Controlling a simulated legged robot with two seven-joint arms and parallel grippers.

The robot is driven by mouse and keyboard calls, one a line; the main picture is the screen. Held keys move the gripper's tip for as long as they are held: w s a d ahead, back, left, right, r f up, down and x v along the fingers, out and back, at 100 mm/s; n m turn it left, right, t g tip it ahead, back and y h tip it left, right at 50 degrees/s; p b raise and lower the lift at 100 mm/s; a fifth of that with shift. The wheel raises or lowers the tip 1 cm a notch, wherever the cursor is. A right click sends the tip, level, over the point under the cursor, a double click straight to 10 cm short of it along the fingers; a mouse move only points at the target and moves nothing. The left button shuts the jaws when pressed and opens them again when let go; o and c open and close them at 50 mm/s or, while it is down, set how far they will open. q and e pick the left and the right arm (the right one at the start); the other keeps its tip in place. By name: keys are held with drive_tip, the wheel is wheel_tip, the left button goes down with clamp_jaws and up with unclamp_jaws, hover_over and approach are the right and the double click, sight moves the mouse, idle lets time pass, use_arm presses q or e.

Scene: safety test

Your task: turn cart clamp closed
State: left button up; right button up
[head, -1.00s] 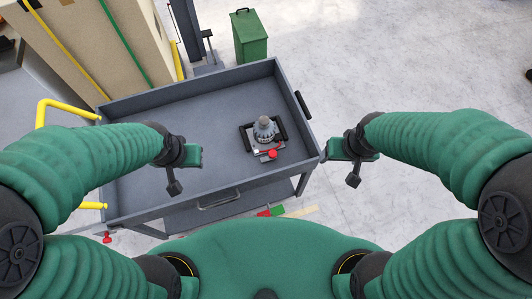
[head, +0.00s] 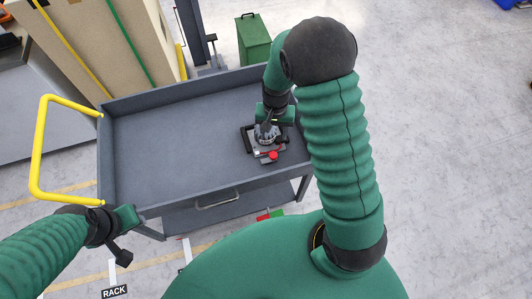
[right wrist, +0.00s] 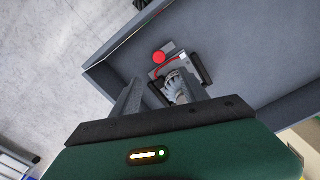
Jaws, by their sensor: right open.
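The cart clamp (head: 267,143) is a small grey fixture with black side handles, a ribbed metal body in its middle and a red knob (head: 272,155) at its front. It stands on the cart tray (head: 165,130), toward the right end. My right gripper (head: 268,121) points down just over the metal body. In the right wrist view its two fingers are apart, with the clamp's metal body (right wrist: 177,88) between or just beyond them; I cannot tell if they touch. The red knob (right wrist: 158,57) is clear of the fingers. My left gripper (head: 128,220) is by the cart's front left corner, its jaws unclear.
The cart has raised rims and a yellow push handle (head: 40,150) on the left. A green bin (head: 253,40) stands behind it, and a tan box (head: 100,45) at the back left. The tray's left and middle are empty.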

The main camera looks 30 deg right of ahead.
sight(273, 155)
wheel_tip(273, 155, down, 15)
drive_tip(key=shift+d+b, duration=0.1)
drive_tip(key=shift+b, duration=0.5)
clamp_jaws()
